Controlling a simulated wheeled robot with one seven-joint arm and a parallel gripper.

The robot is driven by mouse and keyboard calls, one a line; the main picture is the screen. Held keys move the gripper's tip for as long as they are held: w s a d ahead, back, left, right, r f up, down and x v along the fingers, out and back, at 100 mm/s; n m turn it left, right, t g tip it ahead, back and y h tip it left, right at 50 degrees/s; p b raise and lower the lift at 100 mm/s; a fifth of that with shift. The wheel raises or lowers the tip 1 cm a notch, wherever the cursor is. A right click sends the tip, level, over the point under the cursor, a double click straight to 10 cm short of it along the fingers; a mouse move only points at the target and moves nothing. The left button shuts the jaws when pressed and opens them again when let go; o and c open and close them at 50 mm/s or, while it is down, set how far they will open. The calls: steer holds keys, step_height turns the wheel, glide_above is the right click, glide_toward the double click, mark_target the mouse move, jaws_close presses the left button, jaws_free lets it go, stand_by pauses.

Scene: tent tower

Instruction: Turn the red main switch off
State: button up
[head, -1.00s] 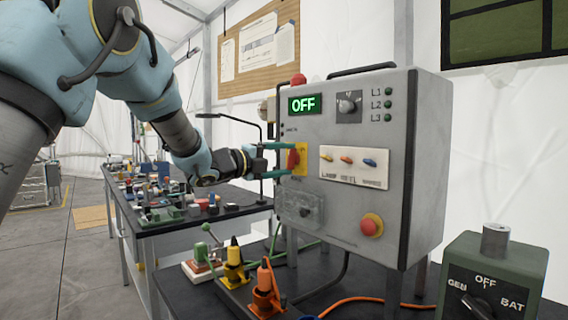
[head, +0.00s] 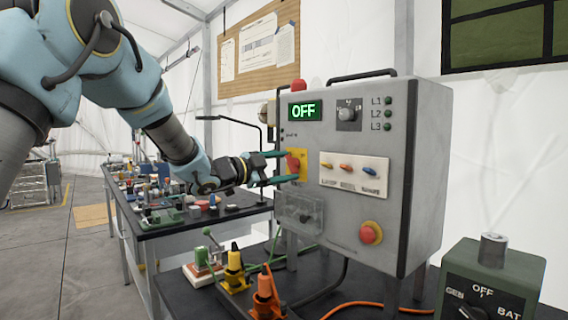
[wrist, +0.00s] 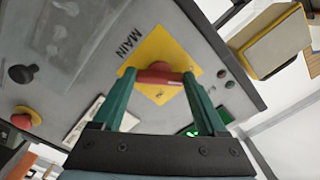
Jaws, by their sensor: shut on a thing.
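The red main switch (head: 293,163) is a red handle on a yellow plate (wrist: 160,48) marked MAIN, on the left of the grey panel's front. My gripper (head: 284,167) reaches it from the left, with its green fingers one above the other. In the wrist view, the red handle (wrist: 158,76) spans the gap between the two fingertips, and they are shut on its ends. The plate's lettering is partly hidden. The green display (head: 305,110) above the switch reads OFF.
The grey panel (head: 345,215) also carries a selector knob (head: 348,112), small coloured toggles (head: 347,167) and a red push button (head: 370,233). Orange and yellow connectors (head: 266,290) stand below it. A green box (head: 495,275) with a rotary knob is at lower right.

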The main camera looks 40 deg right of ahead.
steer(key=shift+n, duration=0.5)
steer(key=o, duration=1.3)
steer(key=a+b, duration=0.2)
steer(key=a, duration=0.8)
steer(key=shift+w+a+b, duration=0.3)
steer(key=shift+a, duration=0.1)
